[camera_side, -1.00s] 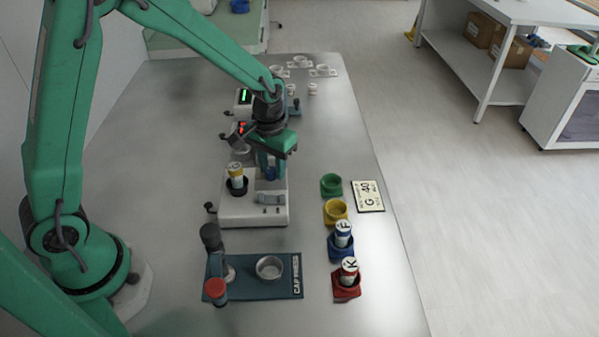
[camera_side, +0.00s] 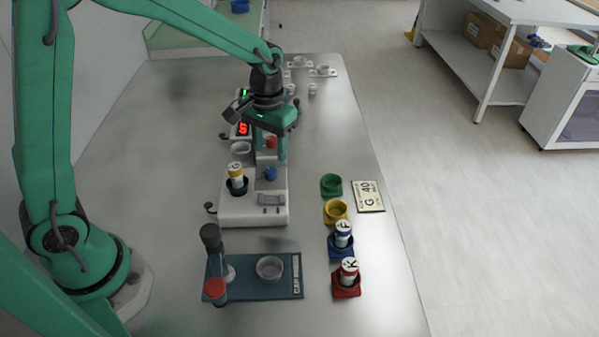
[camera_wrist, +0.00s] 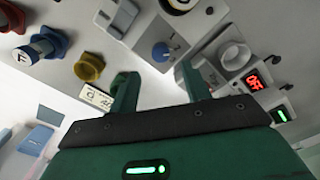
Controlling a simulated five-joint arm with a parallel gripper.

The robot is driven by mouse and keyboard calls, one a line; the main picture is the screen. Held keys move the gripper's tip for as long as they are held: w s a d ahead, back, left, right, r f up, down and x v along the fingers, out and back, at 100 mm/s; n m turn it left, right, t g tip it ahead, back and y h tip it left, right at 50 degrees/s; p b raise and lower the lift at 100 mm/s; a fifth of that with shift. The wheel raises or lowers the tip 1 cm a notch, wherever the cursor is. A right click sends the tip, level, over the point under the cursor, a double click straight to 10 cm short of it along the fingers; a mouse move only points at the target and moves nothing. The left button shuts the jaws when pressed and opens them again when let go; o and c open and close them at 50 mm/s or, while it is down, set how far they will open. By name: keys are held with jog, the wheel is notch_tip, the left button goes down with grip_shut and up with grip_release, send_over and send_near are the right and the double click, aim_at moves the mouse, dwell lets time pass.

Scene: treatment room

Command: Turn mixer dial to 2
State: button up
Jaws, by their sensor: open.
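A white machine (camera_side: 234,211) stands mid-table, with a blue dial (camera_side: 271,174) on its top. The blue dial also shows in the wrist view (camera_wrist: 160,52), ahead of my fingers; its pointer setting is too small to read. A grey switch (camera_side: 270,199) and a dark holder with a yellow-and-white vial marked G (camera_side: 236,172) are on the same machine. My gripper (camera_side: 270,148) is open and empty, behind and above the blue dial, not touching it. In the wrist view its two fingers (camera_wrist: 158,88) are wide apart. A red knob (camera_side: 271,142) shows between them in the side view.
Behind are a device with a red display (camera_side: 243,129) and a white cup (camera_side: 241,148). Cap press (camera_side: 285,290) is in front. At right stand green (camera_side: 331,185), yellow (camera_side: 335,211), blue (camera_side: 340,250) and red (camera_side: 346,288) holders and a G 40 card (camera_side: 368,196).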

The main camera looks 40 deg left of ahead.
aim_at(269, 171)
jog(key=shift+r, duration=1)
jog(key=s+a+r+m+t, duration=0.1)
jog(key=s+a+r+t, duration=0.1)
jog(key=s+r, duration=0.4)
jog(key=s+a+r+t, duration=0.2)
jog(key=s+r, duration=0.3)
jog(key=s, duration=0.7)
jog(key=shift+s+a+r+m+t, duration=0.2)
jog(key=shift+s+r+m+t, duration=0.2)
jog(key=shift+t, duration=0.4)
